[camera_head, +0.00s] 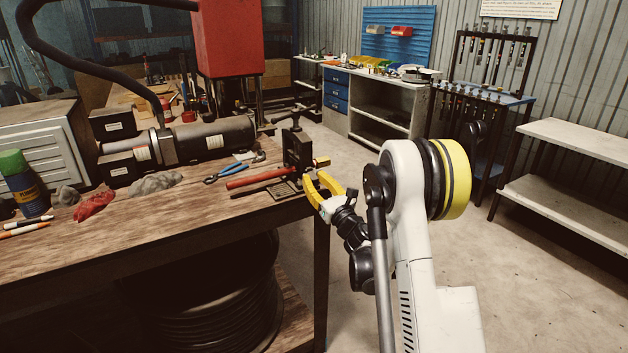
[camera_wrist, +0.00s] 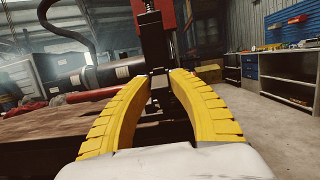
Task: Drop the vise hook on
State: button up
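A dark vise (camera_head: 297,150) stands at the right corner of the wooden workbench, with an upright screw and a crossbar on top. A red bar (camera_head: 258,178) extends left from its base. A small orange-and-black piece (camera_head: 321,162) shows at its right side. I cannot tell which part is the hook. My gripper (camera_head: 315,180), with yellow fingers, is just right of the vise. In the wrist view my gripper (camera_wrist: 161,76) is open, and the vise's dark upright (camera_wrist: 155,52) shows between the fingertips. Contact cannot be told; the fingers hide the vise's lower part.
The workbench (camera_head: 150,225) holds blue-handled pliers (camera_head: 225,175), a hose crimper cylinder (camera_head: 210,140), rags and a green-capped can (camera_head: 24,185). A red press (camera_head: 228,40) stands behind. White shelves (camera_head: 575,185) stand at right. The floor right of the bench is clear.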

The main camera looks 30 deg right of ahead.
jog(key=shift+o, duration=1.4)
jog(key=v, duration=0.7)
jog(key=shift+s, duration=0.25)
